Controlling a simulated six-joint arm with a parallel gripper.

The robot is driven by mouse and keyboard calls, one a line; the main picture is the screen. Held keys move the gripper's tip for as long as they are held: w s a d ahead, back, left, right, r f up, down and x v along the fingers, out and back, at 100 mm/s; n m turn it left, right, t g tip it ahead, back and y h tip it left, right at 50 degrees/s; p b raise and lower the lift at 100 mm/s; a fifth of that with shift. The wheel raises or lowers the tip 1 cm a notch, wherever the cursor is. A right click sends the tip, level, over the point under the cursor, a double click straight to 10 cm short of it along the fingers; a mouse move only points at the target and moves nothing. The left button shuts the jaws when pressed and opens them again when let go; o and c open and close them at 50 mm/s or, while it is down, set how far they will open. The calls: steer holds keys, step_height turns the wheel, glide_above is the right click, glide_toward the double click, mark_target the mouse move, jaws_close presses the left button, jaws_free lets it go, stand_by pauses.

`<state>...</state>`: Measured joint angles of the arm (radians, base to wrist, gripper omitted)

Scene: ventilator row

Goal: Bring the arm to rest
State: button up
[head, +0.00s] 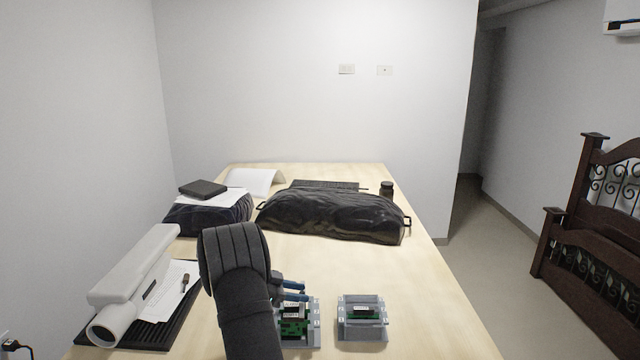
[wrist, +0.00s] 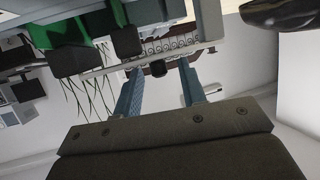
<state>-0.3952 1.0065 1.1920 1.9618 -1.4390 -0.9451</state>
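My gripper (head: 305,291) has two blue fingers and sits low over the left grey unit with a green circuit board (head: 296,326). In the wrist view my gripper (wrist: 161,72) has its fingers spread apart, with a clear gap and nothing held between them. My dark arm covers part of the table and the left side of this unit. Whether the fingers touch the unit cannot be told. A green part and dark blocks show close by at the upper left of the wrist view.
A second grey unit (head: 363,322) stands to the right. A white cylindrical device (head: 135,280), a paper (head: 168,292) and a pen lie left. A black covered bundle (head: 335,215), a black jar (head: 386,188) and a dark folder (head: 203,189) are farther back. The table's middle is clear.

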steer(key=shift+s+d+r+n+t, duration=0.1)
steer(key=shift+d+n+t, duration=0.15)
steer(key=shift+t, duration=0.25)
steer(key=shift+d+n+t+y, duration=0.65)
steer(key=shift+n+t, duration=0.35)
steer(key=shift+n, duration=0.15)
steer(key=d+n+t+y, duration=0.1)
steer(key=n+t+y, duration=0.1)
steer(key=d+n+t+y, duration=0.1)
steer(key=n+t, duration=0.1)
steer(key=shift+w+d, duration=0.3)
steer(key=shift+w+d+n+t+y, duration=0.2)
steer(key=shift+d+n+t+y, duration=0.15)
steer(key=shift+n+y, duration=0.35)
steer(key=shift+w+d+n+t+y, duration=0.25)
steer(key=shift+n+t+y, duration=0.15)
steer(key=shift+n+y, duration=0.25)
steer(key=shift+w+d+n+t+y, duration=0.2)
steer(key=shift+d+n+t+y, duration=0.15)
steer(key=shift+n+y, duration=0.35)
steer(key=shift+w+d+n+t+y, duration=0.2)
steer(key=shift+w+d+n+y, duration=0.1)
steer(key=shift+n+y, duration=0.4)
steer(key=shift+w+d+n+t+y, duration=0.25)
steer(key=shift+n+y, duration=0.2)
steer(key=shift+y, duration=0.35)
steer(key=shift+w, duration=0.15)
